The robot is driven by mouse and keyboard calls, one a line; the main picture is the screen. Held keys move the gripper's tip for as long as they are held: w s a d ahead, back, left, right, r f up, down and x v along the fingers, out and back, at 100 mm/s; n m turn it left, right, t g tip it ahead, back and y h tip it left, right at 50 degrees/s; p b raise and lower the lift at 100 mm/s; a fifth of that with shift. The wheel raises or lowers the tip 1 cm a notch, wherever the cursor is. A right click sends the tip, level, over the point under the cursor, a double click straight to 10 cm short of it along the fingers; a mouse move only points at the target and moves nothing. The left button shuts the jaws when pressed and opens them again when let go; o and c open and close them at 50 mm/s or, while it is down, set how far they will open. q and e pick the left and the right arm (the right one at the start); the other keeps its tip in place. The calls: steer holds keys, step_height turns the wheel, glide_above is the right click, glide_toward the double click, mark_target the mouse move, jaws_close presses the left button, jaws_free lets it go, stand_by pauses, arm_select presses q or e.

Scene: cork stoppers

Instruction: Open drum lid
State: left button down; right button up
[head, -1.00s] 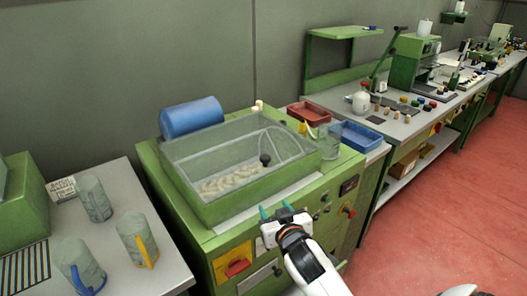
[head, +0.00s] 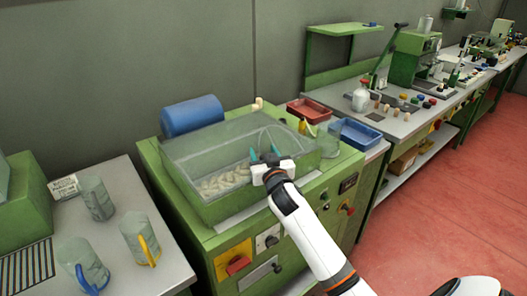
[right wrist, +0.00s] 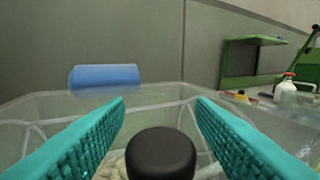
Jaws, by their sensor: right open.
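The drum lid (head: 200,150) is a clear cover over the green machine (head: 160,185), and it looks closed in the head view. Pale corks (head: 222,182) lie beneath it. The lid's black round knob (right wrist: 161,153) is low in the middle of the right wrist view, between my fingers. My right gripper (head: 264,157) is open, with its teal fingers over the front of the lid. In the right wrist view the fingers (right wrist: 160,110) stand on either side of the knob, and no contact shows. In the head view the knob is hidden behind the gripper. My left gripper is not in view.
A blue cylinder (head: 192,114) sits behind the drum. A red tray (head: 308,110) and a blue tray (head: 356,133) stand to the right, near a clear jug (head: 328,140). Several jugs stand on the left table (head: 160,280).

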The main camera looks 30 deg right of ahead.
steer(key=shift+w+d, duration=0.1)
steer(key=shift+w, duration=0.15)
